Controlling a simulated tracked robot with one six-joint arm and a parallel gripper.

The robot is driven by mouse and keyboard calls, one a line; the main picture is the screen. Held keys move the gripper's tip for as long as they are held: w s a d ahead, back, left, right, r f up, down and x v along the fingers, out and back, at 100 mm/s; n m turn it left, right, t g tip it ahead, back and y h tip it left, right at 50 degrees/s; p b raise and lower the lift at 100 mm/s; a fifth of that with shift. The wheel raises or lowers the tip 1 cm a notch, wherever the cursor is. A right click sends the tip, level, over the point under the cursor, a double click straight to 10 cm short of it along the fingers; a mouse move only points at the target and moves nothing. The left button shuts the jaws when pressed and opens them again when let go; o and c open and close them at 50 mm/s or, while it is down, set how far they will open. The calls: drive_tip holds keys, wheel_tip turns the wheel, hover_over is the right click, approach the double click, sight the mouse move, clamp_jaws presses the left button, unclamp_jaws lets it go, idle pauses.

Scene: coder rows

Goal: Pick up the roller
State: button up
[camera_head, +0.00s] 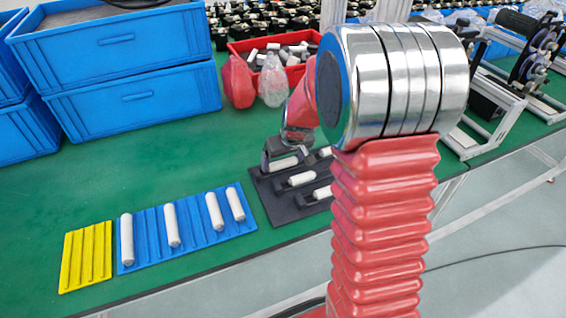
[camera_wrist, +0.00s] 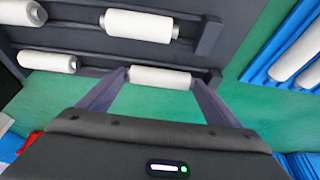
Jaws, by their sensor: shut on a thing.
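My gripper (camera_wrist: 160,78) is shut on a white roller (camera_wrist: 160,77) with dark ends, its two fingers at the roller's two ends. In the head view my gripper (camera_head: 283,158) is over the upper left part of the dark rack (camera_head: 272,204), and the held roller (camera_head: 284,163) shows just below it. I cannot tell whether the roller is clear of the rack. Other white rollers lie in the dark rack, such as one (camera_wrist: 137,25) in the wrist view. My arm hides the rack's right part in the head view.
Left of the rack lies a blue grooved tray (camera_head: 150,258) with several white rollers, then an empty yellow grooved tray (camera_head: 85,258). Blue crates (camera_head: 135,100) stand behind on the green table (camera_head: 200,160). A red bin (camera_head: 234,50) of parts stands at the back, with red and clear bags before it.

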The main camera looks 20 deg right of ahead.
sight(283, 163)
wheel_tip(283, 163, up, 10)
drive_tip(key=shift+f, duration=0.2)
drive_tip(key=shift+s+a, duration=0.1)
idle(0.7)
